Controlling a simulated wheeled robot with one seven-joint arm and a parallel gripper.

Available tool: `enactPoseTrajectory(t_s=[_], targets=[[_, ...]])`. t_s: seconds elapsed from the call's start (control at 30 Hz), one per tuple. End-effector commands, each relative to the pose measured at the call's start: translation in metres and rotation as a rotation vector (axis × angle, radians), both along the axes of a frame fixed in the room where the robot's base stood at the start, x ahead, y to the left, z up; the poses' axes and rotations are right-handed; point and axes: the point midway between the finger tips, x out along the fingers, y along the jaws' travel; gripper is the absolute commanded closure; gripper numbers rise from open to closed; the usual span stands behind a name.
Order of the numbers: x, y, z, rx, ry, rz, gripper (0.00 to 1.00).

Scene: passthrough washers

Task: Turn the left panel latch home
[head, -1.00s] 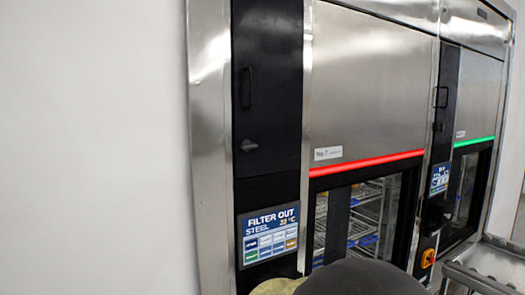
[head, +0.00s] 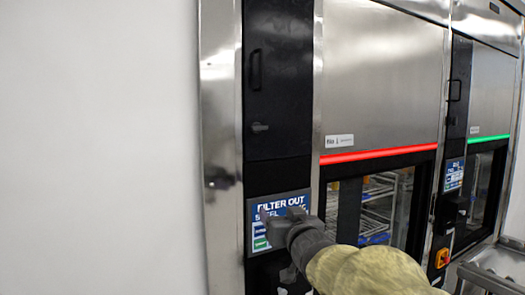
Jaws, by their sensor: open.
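The left black panel (head: 279,100) is upright on the left washer. Its small dark latch (head: 260,127) sits on the lower part and points roughly sideways to the right. My gripper (head: 275,244) is open and empty, low in front of the washer's display. It is below the latch and apart from it in the picture. It hides part of the display. I cannot tell how near its fingertips are to the display surface.
A fixed handle (head: 255,69) is above the latch. The display (head: 262,240) reads "FILTER OUT". A red light strip (head: 378,154) crosses the left washer; a green strip (head: 488,139) crosses the right one. Steel rails (head: 490,272) stand at lower right. The white wall (head: 95,140) is bare.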

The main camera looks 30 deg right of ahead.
Motion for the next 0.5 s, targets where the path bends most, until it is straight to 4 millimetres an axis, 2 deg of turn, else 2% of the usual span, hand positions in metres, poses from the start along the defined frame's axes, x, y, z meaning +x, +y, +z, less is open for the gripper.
enactPoseTrajectory(t_s=[0.03, 0.1, 0.2, 0.33, 0.5], targets=[[-0.009, -0.011, 0.024, -0.029, -0.104, 0.016, 0.35], [-0.023, -0.016, 0.06, -0.067, -0.221, 0.064, 0.35], [-0.043, -0.016, 0.095, -0.112, -0.327, 0.135, 0.35], [-0.057, -0.012, 0.115, -0.141, -0.379, 0.189, 0.35], [-0.058, -0.011, 0.118, -0.142, -0.384, 0.197, 0.35]])
